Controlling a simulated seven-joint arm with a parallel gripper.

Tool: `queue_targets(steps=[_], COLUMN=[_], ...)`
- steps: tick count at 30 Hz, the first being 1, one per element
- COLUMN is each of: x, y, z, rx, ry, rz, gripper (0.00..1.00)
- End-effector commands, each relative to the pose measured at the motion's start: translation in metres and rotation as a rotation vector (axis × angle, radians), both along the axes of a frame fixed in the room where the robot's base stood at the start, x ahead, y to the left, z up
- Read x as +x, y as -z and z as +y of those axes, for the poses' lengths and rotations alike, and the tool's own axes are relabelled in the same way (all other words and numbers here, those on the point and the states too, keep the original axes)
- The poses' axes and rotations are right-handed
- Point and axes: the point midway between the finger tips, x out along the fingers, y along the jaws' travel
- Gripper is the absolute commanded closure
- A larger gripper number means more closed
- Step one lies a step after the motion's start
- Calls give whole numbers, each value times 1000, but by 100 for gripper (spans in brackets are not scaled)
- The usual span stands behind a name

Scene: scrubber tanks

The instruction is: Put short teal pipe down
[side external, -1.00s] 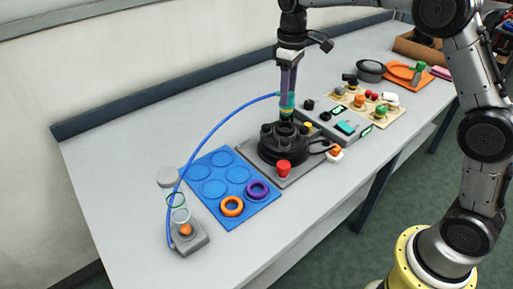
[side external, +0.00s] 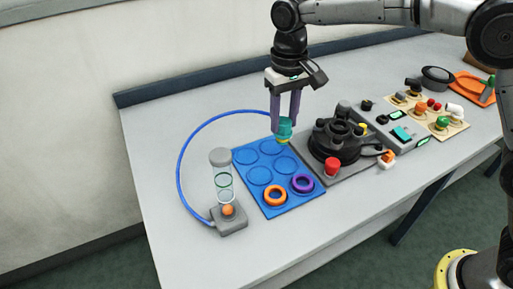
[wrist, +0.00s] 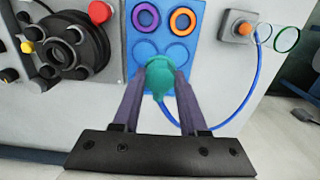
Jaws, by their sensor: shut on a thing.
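My gripper (side external: 285,125) is shut on the short teal pipe (side external: 285,126), which has a yellowish lower end. It holds the pipe upright over the far right part of the blue mat (side external: 252,182). In the wrist view the teal pipe (wrist: 160,74) sits between the purple fingers and covers part of the mat (wrist: 134,60). I cannot tell whether its lower end touches the mat. A blue hose (side external: 181,166) runs from near the pipe to the grey base of the clear tube.
An orange ring (side external: 275,203) and a purple ring (side external: 302,192) lie on the mat's near circles. Left stands a clear tube (side external: 223,183) on a grey base (side external: 232,226). Right is a black round fixture (side external: 340,158) with a red knob (side external: 332,167). Several mat circles are empty.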

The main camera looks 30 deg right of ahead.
Motion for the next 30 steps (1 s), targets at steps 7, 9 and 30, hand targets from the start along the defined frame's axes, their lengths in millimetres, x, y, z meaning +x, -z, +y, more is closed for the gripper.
queue_targets(steps=[7, 9, 30], x=[44, 55, 106], y=[22, 27, 94], z=[18, 22, 44], rx=[-1, 0, -1], ry=[0, 0, 0], rz=[2, 0, 3], gripper=[100, 100, 100])
